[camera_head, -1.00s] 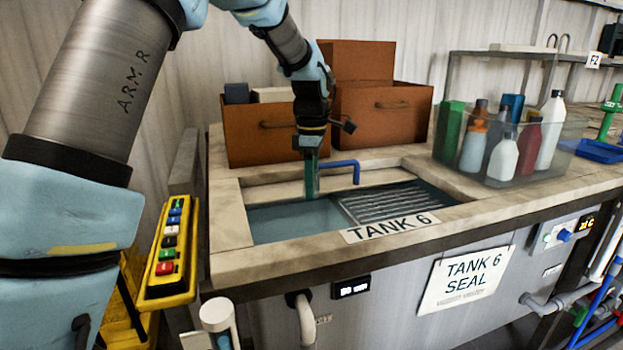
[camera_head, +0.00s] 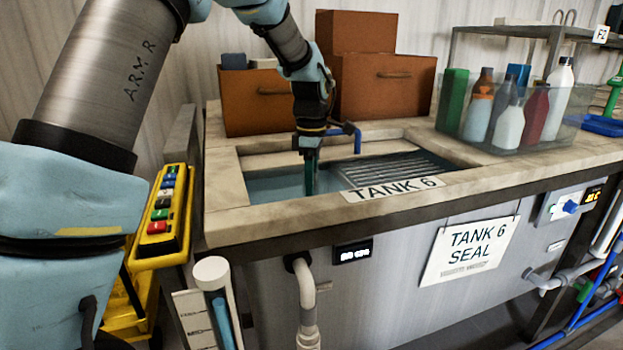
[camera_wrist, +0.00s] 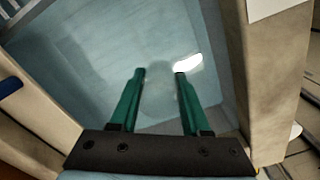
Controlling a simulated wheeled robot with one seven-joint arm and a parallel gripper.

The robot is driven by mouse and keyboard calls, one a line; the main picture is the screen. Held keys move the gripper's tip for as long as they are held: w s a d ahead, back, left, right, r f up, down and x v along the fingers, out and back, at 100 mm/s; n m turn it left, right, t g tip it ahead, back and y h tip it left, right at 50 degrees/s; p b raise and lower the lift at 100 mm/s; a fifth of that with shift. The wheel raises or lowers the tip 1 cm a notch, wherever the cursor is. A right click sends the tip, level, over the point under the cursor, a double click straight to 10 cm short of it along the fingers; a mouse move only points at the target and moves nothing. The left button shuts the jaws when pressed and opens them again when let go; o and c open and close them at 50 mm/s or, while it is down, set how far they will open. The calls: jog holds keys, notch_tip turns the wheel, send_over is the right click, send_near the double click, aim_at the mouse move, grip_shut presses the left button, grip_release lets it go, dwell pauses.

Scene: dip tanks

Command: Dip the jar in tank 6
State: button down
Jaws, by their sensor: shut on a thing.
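Tank 6 (camera_head: 228,190) is a sunken basin with pale blue liquid, set in a worn stone-like counter. A "TANK 6" label (camera_head: 392,189) lies on its front rim. My gripper (camera_head: 310,188) points down inside the tank opening, left of the ribbed rack (camera_head: 395,168). In the wrist view my gripper (camera_wrist: 160,73) has its two green fingers apart, shut on a clear jar (camera_wrist: 159,88). The jar is faint and see-through against the liquid, so its depth there is hard to tell. The jar cannot be made out in the head view.
A blue tap (camera_head: 357,140) stands at the tank's back edge, close to my gripper. Brown drawer boxes (camera_head: 385,95) stand behind. A clear bin (camera_head: 530,135) of bottles is at right. A yellow button box (camera_head: 162,218) hangs at left. A "TANK 6 SEAL" sign (camera_head: 470,250) is on the front.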

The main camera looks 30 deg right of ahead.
jog(key=shift+f+b, duration=3.8)
jog(key=shift+f, duration=3.75)
jog(key=shift+r, duration=0.2)
jog(key=shift+r+p, duration=7.25)
jog(key=shift+r, duration=1.95)
